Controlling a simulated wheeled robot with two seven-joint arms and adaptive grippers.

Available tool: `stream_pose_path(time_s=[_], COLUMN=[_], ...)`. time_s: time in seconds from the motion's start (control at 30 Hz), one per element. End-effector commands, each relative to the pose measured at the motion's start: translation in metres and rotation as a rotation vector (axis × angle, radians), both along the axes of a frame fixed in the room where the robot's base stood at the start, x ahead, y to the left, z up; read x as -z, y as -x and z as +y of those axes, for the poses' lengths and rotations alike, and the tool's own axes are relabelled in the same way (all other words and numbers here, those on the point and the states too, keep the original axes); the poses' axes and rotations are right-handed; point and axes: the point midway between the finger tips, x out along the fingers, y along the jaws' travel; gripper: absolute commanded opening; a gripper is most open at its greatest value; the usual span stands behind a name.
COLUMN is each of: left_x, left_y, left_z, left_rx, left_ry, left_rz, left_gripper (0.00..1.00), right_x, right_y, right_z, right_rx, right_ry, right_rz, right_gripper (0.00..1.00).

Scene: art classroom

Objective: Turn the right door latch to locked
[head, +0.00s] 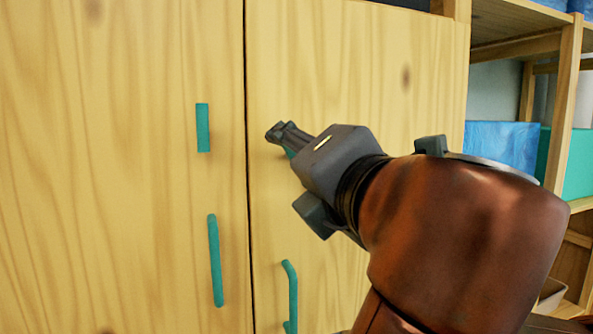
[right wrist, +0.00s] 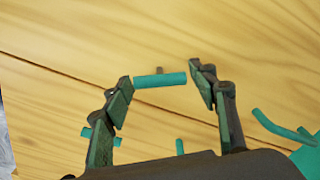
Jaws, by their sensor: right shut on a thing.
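The right door latch is a short teal bar, mostly hidden behind my right gripper in the head view, where a bit of teal (head: 289,153) shows under the fingers. My right gripper (head: 282,134) reaches in from the right to the right door (head: 370,70). In the right wrist view, the latch (right wrist: 158,80) spans between the two fingertips (right wrist: 160,82), and the gripper is shut on it. The latch's exact angle on the door cannot be told. The left door's teal latch (head: 203,128) stands upright. My left gripper is not in view.
Teal handles sit below the latches on the left door (head: 215,260) and right door (head: 290,295). A narrow gap (head: 247,180) separates the doors. Open wooden shelves (head: 565,95) with a blue box (head: 500,143) stand at the right, beyond my arm.

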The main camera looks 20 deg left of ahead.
Motion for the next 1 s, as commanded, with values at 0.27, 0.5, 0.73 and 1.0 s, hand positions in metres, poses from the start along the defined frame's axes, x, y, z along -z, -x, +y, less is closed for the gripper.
stream_pose_path(time_s=[0.27, 0.5, 0.73, 1.0], left_x=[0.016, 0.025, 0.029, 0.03], left_y=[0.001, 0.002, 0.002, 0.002], left_z=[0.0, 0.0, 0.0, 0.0], left_rx=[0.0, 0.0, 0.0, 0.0], left_ry=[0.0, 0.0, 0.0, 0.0], left_rz=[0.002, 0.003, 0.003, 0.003], left_gripper=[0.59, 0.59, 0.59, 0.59], right_x=[0.001, 0.0, 0.0, -0.001], right_y=[0.001, 0.0, 0.0, 0.0], right_z=[0.0, -0.001, 0.0, -0.001], right_rx=[0.001, 0.0, 0.001, 0.001], right_ry=[-0.205, -0.335, -0.405, -0.431], right_rz=[0.135, 0.222, 0.271, 0.289], right_gripper=[0.29, 0.29, 0.29, 0.29])
